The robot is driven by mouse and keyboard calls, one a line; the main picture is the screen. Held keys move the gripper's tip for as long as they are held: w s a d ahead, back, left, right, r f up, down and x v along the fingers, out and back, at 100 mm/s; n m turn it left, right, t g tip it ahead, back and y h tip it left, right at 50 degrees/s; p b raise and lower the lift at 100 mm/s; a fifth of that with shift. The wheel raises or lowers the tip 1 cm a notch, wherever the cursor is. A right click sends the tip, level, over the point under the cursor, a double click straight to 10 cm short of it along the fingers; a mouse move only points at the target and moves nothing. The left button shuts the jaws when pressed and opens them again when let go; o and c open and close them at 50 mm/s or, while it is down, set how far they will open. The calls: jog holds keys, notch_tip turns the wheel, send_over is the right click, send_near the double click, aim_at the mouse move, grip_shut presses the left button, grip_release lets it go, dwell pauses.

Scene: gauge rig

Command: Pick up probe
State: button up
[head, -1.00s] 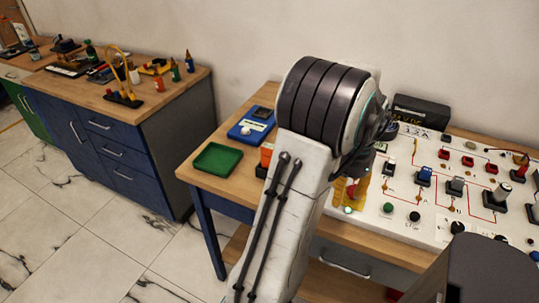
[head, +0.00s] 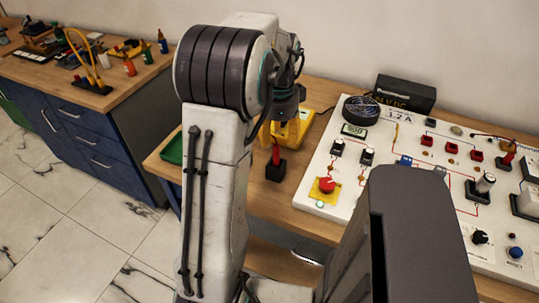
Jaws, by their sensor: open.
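A red probe (head: 276,154) stands upright in a black block holder (head: 275,172) on the wooden bench. My gripper (head: 281,120) points down just above the probe's upper end, partly hidden behind my arm. It is open, with nothing seen in it. I cannot tell whether the probe's top is between the fingers. A second red probe-like piece (head: 508,152) stands at the right of the white panel, with a dark lead running to it.
A yellow device (head: 297,132) lies right behind the holder. The white panel (head: 330,165) with knobs and a red stop button (head: 326,185) fills the bench's right. A green tray (head: 172,148) shows left of my arm. A black box (head: 405,94) stands behind.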

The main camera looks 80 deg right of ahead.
aim_at(277, 157)
jog(key=shift+w+m, duration=0.15)
jog(key=shift+m, duration=0.55)
jog(key=shift+a+m, duration=0.15)
jog(key=shift+m, duration=0.95)
jog(key=m, duration=0.3)
jog(key=shift+a+m, duration=0.15)
jog(key=shift+m, duration=0.15)
jog(key=shift+f, duration=3.65)
grip_shut()
